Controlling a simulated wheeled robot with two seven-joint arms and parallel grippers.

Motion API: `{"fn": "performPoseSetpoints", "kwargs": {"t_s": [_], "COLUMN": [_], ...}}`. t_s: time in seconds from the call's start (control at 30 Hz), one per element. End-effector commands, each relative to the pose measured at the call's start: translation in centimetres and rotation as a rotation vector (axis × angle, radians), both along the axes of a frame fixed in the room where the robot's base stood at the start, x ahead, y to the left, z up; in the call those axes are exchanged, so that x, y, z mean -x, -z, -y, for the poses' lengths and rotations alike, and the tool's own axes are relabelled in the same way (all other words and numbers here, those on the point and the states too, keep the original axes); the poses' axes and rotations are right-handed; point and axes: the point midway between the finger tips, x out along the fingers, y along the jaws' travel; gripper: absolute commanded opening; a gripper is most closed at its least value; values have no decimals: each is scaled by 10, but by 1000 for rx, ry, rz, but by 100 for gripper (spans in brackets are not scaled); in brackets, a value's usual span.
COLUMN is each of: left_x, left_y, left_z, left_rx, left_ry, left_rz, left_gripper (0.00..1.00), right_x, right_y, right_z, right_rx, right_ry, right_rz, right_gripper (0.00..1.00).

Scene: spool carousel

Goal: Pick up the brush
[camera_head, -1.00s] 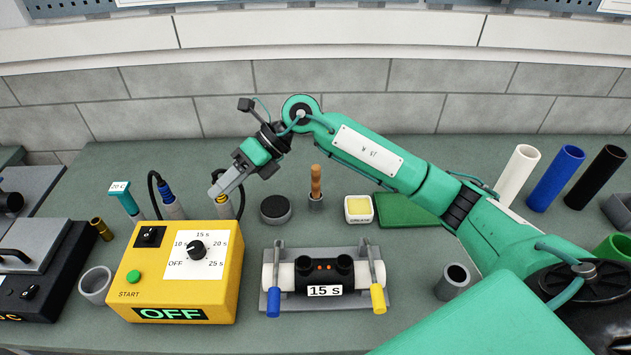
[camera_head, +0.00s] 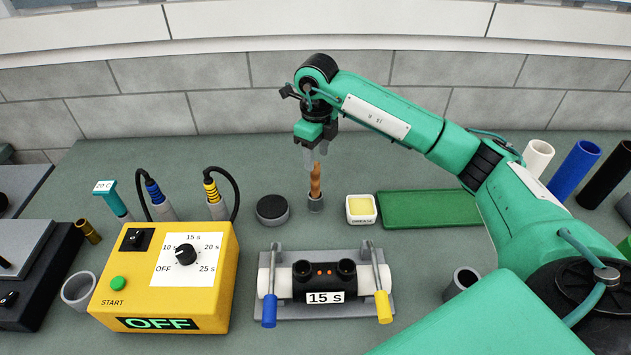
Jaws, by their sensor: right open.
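My left gripper is not in view.
A black round pot (camera_head: 272,209) stands left of the cup, and a white grease tub (camera_head: 361,209) stands right of it. A green mat (camera_head: 430,209) lies further right. The clamp fixture (camera_head: 325,285) and yellow timer box (camera_head: 165,275) stand in front.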

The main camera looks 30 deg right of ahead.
Motion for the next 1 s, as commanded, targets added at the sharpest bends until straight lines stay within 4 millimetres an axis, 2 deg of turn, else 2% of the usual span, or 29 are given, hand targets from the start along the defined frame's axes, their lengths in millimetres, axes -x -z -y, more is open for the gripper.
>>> {"fn": "performPoseSetpoints", "kwargs": {"t_s": [0.13,0.37,0.53,0.7,0.97,1.0], "left_x": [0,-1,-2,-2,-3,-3], "left_y": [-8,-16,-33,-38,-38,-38], "left_z": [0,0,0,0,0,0], "left_rx": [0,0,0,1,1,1], "left_ry": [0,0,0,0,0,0], "left_rz": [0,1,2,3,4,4], "left_gripper": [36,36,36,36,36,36], "right_x": [0,0,-1,-2,-2,-2], "right_y": [19,33,53,74,79,79], "right_z": [0,-1,-2,-2,-1,-1], "right_rx": [-1,-2,-3,-3,-2,-2], "right_ry": [1,0,0,0,-1,-1], "right_rz": [-2,-2,-3,-2,1,1], "right_gripper": [48,48,48,48,48,42]}}
